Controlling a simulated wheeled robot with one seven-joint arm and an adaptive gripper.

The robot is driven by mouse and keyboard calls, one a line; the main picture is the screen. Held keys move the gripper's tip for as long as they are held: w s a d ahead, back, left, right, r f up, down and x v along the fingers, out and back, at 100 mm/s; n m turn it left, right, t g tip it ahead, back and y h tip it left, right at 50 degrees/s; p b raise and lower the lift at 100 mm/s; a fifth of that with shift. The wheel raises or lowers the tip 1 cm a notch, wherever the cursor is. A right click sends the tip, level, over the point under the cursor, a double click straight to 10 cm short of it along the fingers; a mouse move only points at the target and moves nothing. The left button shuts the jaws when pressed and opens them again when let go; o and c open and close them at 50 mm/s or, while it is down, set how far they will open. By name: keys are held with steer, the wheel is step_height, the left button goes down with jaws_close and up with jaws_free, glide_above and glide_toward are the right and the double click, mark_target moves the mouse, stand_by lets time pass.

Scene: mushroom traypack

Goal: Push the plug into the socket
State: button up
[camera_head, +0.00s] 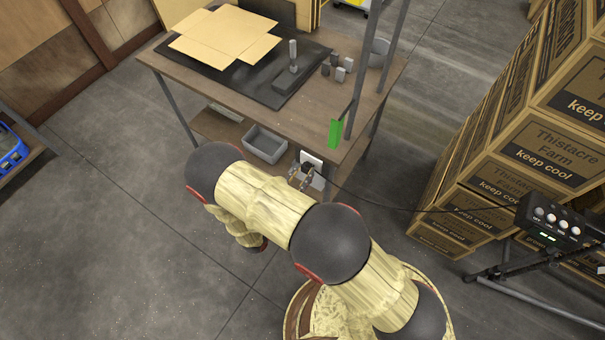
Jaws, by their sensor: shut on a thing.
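The white socket plate (312,158) is on the front of the workbench, near its right corner. A small black plug (307,168) shows right at the plate, with a dark cable running off to the right. My gripper (301,175) is shut on the plug, its fingers pointing at the socket. The plug looks close against the plate; I cannot tell how far in it sits, as it is small and partly hidden by the fingers. My arm fills the middle foreground.
The workbench (185,85) carries a flat carton (226,38), a black mat and small dark items. A grey bin (265,144) sits below its top. A green tag (335,133) is on the right edge. The cable (400,210) leads to a black box (553,220). Stacked cartons (470,180) stand right.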

steer(key=shift+w+d, duration=0.3)
steer(key=shift+w, duration=0.05)
stand_by(0.3)
steer(key=o, duration=1.2)
steer(key=shift+c, duration=0.2)
steer(key=v, duration=1.2)
